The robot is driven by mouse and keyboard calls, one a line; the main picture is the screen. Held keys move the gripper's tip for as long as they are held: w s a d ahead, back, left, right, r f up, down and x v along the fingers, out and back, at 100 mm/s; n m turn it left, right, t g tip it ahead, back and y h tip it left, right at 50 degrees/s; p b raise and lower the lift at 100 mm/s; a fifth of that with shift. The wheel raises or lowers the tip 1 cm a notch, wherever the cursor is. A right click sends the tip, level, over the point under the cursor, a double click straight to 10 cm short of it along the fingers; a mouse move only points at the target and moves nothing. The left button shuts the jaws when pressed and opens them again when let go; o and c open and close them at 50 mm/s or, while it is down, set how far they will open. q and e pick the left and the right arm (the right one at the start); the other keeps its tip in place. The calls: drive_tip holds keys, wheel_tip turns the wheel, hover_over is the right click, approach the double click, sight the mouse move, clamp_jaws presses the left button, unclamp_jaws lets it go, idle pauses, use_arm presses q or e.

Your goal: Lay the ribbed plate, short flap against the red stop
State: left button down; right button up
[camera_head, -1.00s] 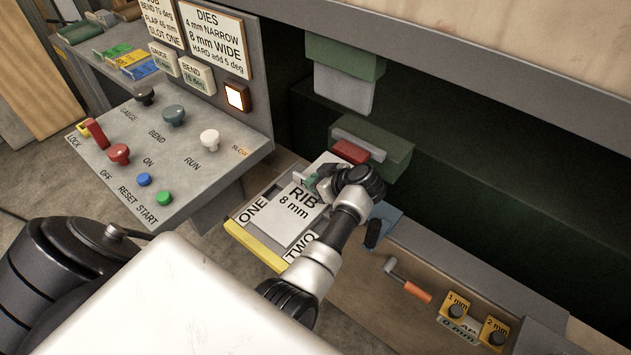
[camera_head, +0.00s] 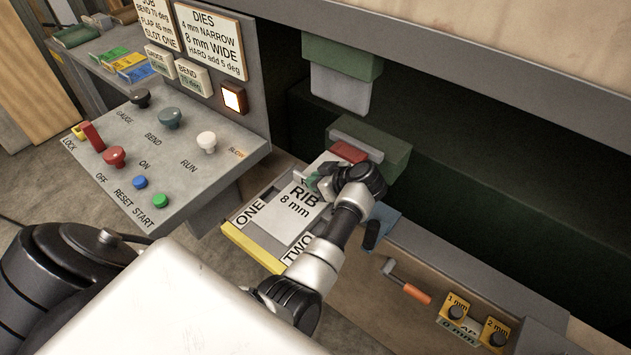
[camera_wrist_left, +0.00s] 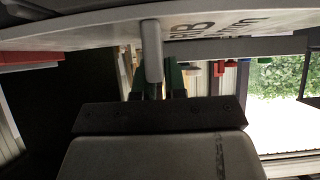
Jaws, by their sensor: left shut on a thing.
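The ribbed plate (camera_head: 288,222) is a flat grey-white sheet marked RIB 8 mm, over the yellow-edged shelf (camera_head: 250,248) with slots ONE and TWO. My left gripper (camera_head: 318,183) is shut on the plate near its far part; the wrist and hand hide the hold and part of that edge. The red stop (camera_head: 349,152) sits just beyond the plate's far end, in front of a green block. I cannot tell whether plate and stop touch.
A control panel (camera_head: 175,155) with knobs and buttons stands to the left. The green upper tool (camera_head: 342,57) with its grey punch hangs above the stop. An orange-handled lever (camera_head: 408,284) and gauge blocks (camera_head: 456,306) lie to the right on the front face.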

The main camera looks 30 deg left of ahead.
use_arm(q)
drive_tip(key=shift+w+r, duration=0.1)
drive_tip(key=shift+r, duration=0.05)
drive_tip(key=c, duration=1.3)
unclamp_jaws()
drive_tip(key=o, duration=0.4)
drive_tip(key=shift+f, duration=0.25)
drive_tip(key=shift+o, duration=1.4)
drive_tip(key=shift+r, duration=0.1)
drive_tip(key=shift+r, duration=0.1)
drive_tip(key=shift+r+p, duration=2.5)
drive_tip(key=shift+p, duration=0.35)
drive_tip(key=shift+f, duration=0.2)
